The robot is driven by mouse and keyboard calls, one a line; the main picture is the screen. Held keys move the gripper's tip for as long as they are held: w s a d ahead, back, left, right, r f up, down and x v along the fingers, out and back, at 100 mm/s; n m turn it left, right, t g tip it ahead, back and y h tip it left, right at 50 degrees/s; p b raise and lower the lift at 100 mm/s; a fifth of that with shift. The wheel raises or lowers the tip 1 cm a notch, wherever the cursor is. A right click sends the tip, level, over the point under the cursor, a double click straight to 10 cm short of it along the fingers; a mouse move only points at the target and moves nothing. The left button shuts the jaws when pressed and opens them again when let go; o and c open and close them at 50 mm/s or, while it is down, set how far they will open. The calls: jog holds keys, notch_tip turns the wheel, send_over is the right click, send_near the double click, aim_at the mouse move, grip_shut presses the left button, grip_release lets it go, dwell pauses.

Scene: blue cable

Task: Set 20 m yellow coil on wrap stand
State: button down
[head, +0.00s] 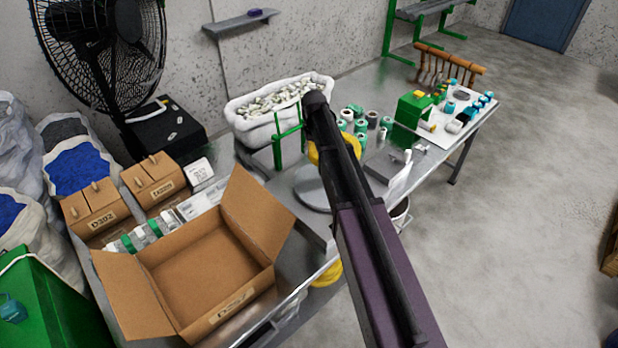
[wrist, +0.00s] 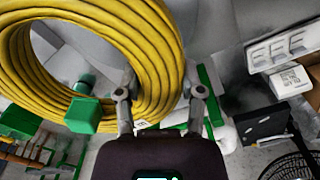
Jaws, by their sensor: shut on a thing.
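The yellow coil (wrist: 158,62) fills the upper left of the wrist view. My gripper (wrist: 160,97) has a finger on either side of its ring and is shut on it. In the head view parts of the coil (head: 354,146) show on both sides of my arm, over the table; my arm hides the rest and the gripper. Green uprights (head: 278,150) and a grey round plate (head: 312,194), apparently the wrap stand, are beside and below it. In the wrist view a green post end (wrist: 83,115) overlaps the coil's lower-left part; I cannot tell whether the coil touches it.
An open cardboard box (head: 205,275) stands at the table's near left. A white lined bin (head: 270,112) of small parts is behind the uprights. Green and dark spools (head: 360,125) stand to the right. More yellow (head: 328,274) shows by the front table edge. A black fan (head: 100,60) stands back left.

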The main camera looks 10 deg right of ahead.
aim_at(312, 189)
notch_tip(312, 189, down, 8)
jog(key=n+b, duration=0.3)
jog(key=b, duration=0.4)
jog(key=shift+s+a+f, duration=0.15)
jog(key=shift+s+a, duration=0.2)
jog(key=shift+s, duration=0.05)
jog(key=shift+f, duration=0.1)
jog(key=shift+f+b, duration=3)
jog(key=shift+b, duration=0.25)
jog(key=shift+f, duration=0.15)
grip_release()
